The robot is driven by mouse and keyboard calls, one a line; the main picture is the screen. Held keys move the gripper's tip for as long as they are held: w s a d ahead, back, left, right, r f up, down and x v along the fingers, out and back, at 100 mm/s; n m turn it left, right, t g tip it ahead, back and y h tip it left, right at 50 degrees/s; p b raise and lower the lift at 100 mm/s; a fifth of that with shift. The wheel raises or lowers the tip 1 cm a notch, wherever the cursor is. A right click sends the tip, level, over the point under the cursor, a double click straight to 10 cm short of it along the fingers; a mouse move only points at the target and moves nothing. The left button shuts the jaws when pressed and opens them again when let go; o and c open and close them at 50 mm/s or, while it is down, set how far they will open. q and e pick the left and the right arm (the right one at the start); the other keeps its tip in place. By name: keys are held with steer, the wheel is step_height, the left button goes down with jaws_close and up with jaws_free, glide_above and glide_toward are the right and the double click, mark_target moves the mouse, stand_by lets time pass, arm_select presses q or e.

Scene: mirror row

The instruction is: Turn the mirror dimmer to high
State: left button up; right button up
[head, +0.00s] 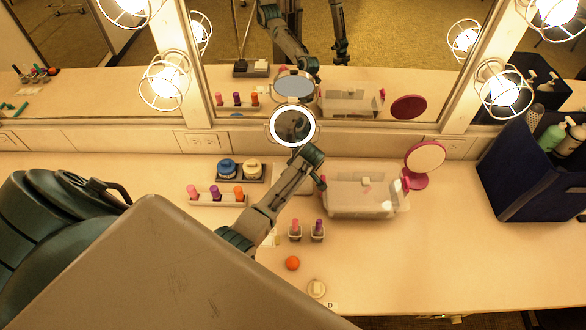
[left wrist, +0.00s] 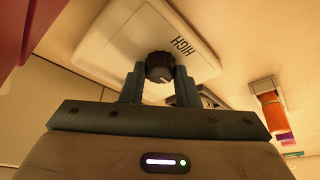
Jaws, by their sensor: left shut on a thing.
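The mirror dimmer's black round knob (left wrist: 159,66) sits on a white plate (left wrist: 112,38) in the left wrist view. The word HIGH is printed on the plate to the right of the knob. My left gripper (left wrist: 160,78) is shut on the knob, one finger on each side. In the head view my left gripper (head: 318,178) reaches down to the counter below the lit ring mirror (head: 293,126), and it hides the knob. The ring glows white around a dark centre. My right gripper does not show directly.
Left of my arm are a lipstick rack (head: 217,198) and a tray with blue and cream jars (head: 240,170). Right are a clear bin (head: 365,205), a pink mirror (head: 424,157) and a dark caddy (head: 530,170). An orange ball (head: 292,263) lies in front.

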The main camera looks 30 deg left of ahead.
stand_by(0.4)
arm_select(q)
steer(key=o, duration=1)
steer(key=shift+b+v, duration=1.5)
steer(key=shift+v, duration=3.95)
